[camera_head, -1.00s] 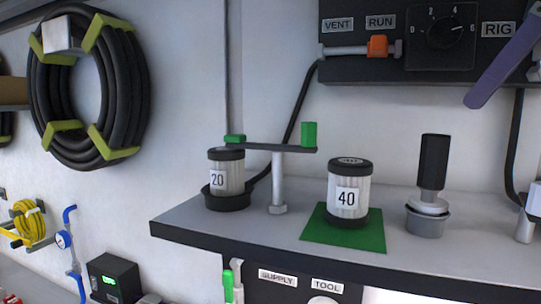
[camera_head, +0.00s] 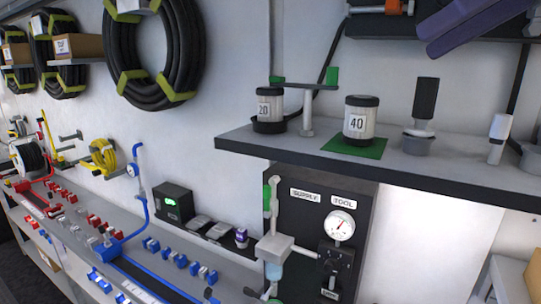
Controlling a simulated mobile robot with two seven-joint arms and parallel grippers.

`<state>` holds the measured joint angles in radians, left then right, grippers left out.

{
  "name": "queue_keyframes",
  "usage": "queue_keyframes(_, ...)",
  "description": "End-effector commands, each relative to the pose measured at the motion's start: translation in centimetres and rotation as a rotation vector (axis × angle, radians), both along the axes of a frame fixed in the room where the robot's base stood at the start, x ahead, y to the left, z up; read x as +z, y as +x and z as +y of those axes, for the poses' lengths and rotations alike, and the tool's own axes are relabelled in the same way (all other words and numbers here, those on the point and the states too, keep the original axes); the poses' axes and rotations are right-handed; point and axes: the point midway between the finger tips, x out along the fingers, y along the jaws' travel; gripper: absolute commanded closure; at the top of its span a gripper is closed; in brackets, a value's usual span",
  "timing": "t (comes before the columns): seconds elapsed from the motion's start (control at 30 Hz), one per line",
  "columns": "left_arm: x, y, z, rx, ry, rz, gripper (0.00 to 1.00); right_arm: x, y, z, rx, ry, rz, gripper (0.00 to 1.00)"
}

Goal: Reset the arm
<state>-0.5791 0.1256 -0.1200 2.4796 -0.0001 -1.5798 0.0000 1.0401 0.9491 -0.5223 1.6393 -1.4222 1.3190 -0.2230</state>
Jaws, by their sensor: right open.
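My right gripper (camera_head: 432,38) shows as purple fingers at the top right, above the shelf and in front of the dark rig panel. It is open and I see nothing in it. A swing arm (camera_head: 306,86) with green ends sits on a post on the shelf, apart from the gripper. Its left end reaches over a canister marked 20 (camera_head: 268,105), which stands in a dark round base. A canister marked 40 (camera_head: 360,117) stands upright on a green mat (camera_head: 378,148) to the right. My left gripper is not in view.
The shelf (camera_head: 400,168) also holds a black-topped plunger (camera_head: 425,100) and a white cylinder (camera_head: 498,135). Below is a SUPPLY/TOOL panel with a gauge (camera_head: 341,225). A bench (camera_head: 175,235) with blue and red fittings runs left. Hose coils (camera_head: 190,50) hang on the wall.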

Motion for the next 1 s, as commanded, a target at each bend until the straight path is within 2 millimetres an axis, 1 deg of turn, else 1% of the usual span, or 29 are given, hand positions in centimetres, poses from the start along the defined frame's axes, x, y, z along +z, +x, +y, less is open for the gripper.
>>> queue_keyframes(0.03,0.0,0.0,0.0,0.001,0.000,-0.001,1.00,0.0,-0.1,2.1,0.025,0.083,-0.004,0.30)
queue_keyframes(0.07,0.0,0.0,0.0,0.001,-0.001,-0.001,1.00,0.1,-0.2,3.2,0.035,0.139,-0.008,0.30)
queue_keyframes(0.1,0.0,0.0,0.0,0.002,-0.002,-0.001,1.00,0.5,-0.3,4.8,0.047,0.221,-0.013,0.30)
queue_keyframes(0.17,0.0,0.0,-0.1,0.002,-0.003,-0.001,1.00,1.2,-0.7,7.2,0.059,0.365,-0.013,0.30)
queue_keyframes(0.2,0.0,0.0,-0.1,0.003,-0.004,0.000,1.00,1.9,-0.9,8.6,0.058,0.482,-0.005,0.30)
queue_keyframes(0.27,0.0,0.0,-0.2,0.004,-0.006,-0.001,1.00,3.3,-1.3,10.4,0.039,0.686,0.020,0.30)
queue_keyframes(0.3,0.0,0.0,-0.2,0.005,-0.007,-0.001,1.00,4.2,-1.4,11.1,0.008,0.839,0.048,0.30)
queue_keyframes(0.37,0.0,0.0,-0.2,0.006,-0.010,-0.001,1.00,5.4,-1.2,11.1,-0.071,1.077,0.104,0.30)
queue_keyframes(0.4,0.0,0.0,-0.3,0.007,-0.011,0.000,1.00,5.8,-0.9,10.5,-0.142,1.232,0.151,0.30)
queue_keyframes(0.47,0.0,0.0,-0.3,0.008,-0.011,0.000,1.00,5.5,-0.1,8.8,-0.278,1.451,0.231,0.30)
queue_keyframes(0.5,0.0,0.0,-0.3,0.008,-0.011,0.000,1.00,4.7,0.5,7.3,-0.387,1.589,0.292,0.30)
queue_keyframes(0.57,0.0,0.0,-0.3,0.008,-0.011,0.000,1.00,2.2,1.2,4.8,-0.581,1.774,0.393,0.30)
queue_keyframes(0.6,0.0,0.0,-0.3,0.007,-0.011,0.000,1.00,-0.2,1.3,3.1,-0.726,1.882,0.464,0.30)
queue_keyframes(0.67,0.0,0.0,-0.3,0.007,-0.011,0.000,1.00,-4.6,0.9,0.8,-0.969,2.016,0.576,0.30)
queue_keyframes(0.7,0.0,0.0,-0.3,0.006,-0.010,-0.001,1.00,-7.6,0.2,-0.3,-1.131,2.079,0.647,0.30)
queue_keyframes(0.77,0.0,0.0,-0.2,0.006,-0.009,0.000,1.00,-12.2,-1.6,-1.6,-1.375,2.139,0.744,0.30)
queue_keyframes(0.8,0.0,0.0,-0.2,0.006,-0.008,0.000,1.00,-15.2,-3.1,-2.1,-1.537,2.159,0.808,0.30)
queue_keyframes(0.87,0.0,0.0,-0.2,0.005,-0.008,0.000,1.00,-19.3,-6.0,-2.4,-1.779,2.159,0.898,0.30)
queue_keyframes(0.9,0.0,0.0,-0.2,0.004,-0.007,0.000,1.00,-21.7,-8.2,-2.4,-1.936,2.141,0.954,0.30)
queue_keyframes(0.93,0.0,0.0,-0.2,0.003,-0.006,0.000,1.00,-23.3,-9.9,-2.3,-2.049,2.120,0.994,0.30)
queue_keyframes(0.97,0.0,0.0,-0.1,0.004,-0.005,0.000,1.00,-24.8,-11.7,-2.1,2.108,-2.044,-1.008,0.30)
queue_keyframes(1.0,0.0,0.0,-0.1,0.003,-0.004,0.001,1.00,-26.4,-14.0,-1.8,2.131,-1.902,-0.998,0.30)
